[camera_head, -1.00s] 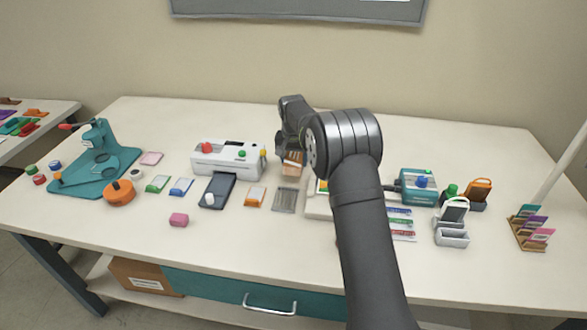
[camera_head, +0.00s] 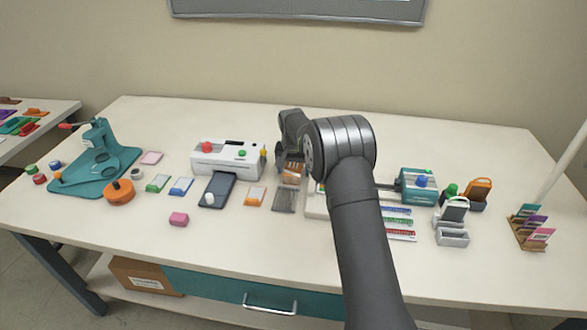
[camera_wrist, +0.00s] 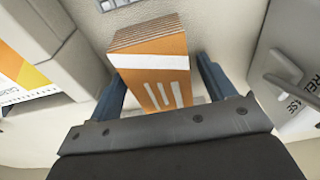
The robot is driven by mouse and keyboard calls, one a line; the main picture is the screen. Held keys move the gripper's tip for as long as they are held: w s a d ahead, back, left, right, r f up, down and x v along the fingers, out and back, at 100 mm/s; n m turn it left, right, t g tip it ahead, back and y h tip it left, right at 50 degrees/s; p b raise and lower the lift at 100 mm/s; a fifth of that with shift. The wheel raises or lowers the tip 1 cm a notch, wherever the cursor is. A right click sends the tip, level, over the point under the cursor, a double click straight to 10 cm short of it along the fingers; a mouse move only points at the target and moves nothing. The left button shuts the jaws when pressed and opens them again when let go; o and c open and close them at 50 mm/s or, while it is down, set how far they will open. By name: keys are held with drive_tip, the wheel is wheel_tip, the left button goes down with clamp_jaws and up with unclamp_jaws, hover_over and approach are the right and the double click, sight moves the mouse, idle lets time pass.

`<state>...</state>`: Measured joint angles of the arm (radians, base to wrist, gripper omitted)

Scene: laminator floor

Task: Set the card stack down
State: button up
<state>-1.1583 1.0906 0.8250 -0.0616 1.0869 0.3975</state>
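The card stack is an orange block of cards with white stripes. In the wrist view the card stack (camera_wrist: 150,62) sits between the two blue-grey fingers of my gripper (camera_wrist: 163,68), close against their tips. In the head view the card stack (camera_head: 292,173) shows below my gripper (camera_head: 290,160), which is mostly hidden by my wrist.
A white laminator (camera_head: 228,158) stands to the left, with a dark phone-like slab (camera_head: 217,190) in front. An orange-and-white card pack (camera_head: 255,196) lies left of the grey plate. A teal device (camera_head: 418,187) stands to the right. The front of the table is mostly clear.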

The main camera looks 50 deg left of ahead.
sight(293, 170)
drive_tip(key=shift+r, duration=0.1)
drive_tip(key=shift+o, duration=0.4)
wheel_tip(293, 170, up, 12)
drive_tip(key=s+d, duration=0.1)
drive_tip(key=shift+s+d, duration=0.15)
